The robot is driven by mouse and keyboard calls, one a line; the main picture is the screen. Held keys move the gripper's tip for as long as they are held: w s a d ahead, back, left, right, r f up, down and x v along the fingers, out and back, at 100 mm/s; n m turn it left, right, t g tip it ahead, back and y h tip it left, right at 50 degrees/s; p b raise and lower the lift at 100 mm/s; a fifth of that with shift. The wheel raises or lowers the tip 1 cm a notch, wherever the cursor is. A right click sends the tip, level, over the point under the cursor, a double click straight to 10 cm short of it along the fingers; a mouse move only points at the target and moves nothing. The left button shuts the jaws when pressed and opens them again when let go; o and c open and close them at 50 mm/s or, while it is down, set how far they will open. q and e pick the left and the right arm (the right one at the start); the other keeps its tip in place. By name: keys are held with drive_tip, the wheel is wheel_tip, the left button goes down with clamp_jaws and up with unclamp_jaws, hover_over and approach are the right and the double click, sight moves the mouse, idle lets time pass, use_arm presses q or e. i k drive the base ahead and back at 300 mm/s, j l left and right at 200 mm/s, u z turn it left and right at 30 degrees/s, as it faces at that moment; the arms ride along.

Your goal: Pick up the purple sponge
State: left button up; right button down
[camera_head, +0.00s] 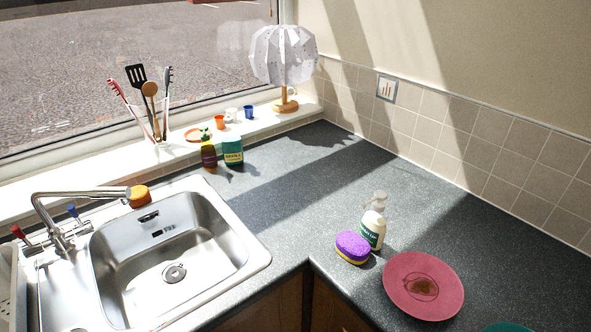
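The purple sponge (352,246) lies on the dark grey countertop, near the inner corner of the counter's front edge. It has a purple top and a yellow lower layer. A white pump bottle (373,228) with a green label stands close behind it on the right. Neither of my grippers shows in the head view.
A pink plate (423,286) with a brown stain lies right of the sponge. A steel sink (174,262) with a tap (85,196) and an orange sponge (139,196) is at left. The counter behind the pump bottle is clear.

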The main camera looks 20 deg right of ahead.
sight(350, 246)
drive_tip(key=z, duration=1.05)
